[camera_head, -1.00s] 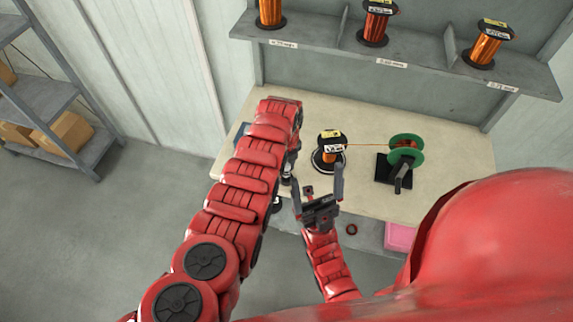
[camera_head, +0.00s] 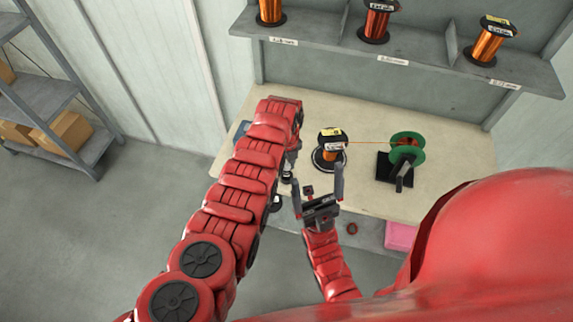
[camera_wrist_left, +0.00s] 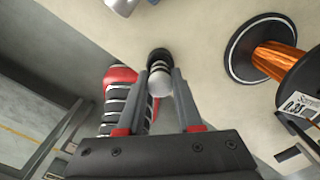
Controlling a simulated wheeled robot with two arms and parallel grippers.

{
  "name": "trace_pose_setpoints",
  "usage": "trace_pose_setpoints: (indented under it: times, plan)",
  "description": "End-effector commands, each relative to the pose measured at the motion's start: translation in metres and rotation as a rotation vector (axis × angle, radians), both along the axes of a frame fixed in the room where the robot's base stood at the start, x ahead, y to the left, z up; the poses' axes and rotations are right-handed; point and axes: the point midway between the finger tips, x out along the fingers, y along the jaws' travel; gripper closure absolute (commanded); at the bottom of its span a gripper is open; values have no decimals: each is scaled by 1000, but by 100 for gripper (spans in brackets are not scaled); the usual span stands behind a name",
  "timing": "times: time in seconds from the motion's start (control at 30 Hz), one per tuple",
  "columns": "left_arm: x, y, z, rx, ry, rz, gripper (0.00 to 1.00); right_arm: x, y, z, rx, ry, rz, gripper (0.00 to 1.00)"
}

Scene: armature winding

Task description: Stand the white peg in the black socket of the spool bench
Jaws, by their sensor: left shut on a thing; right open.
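My left gripper (camera_wrist_left: 162,78) is shut on the white peg (camera_wrist_left: 160,84), whose rounded white end faces the wrist camera. A black round piece (camera_wrist_left: 158,56) shows just past the peg, between the fingertips; it looks like the socket. I cannot tell whether the peg is inside it or only above it. In the head view my left arm hides most of this spot at the bench's left side. My right gripper (camera_head: 319,188) is open and empty, fingers pointing up the picture, near the front edge of the spool bench (camera_head: 350,112).
A copper spool on a round black base (camera_head: 331,150) stands right of my left gripper. Its wire runs to a green-flanged winder (camera_head: 406,150). A shelf with several spools (camera_head: 400,48) is above the bench. A pink bin (camera_head: 400,236) sits below.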

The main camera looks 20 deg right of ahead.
Motion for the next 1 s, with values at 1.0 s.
trace_pose_setpoints:
  times: [1.0]
  plan:
    - [0,0,-16,-1,0,0,100,0,0,-15,0,0,0,8]
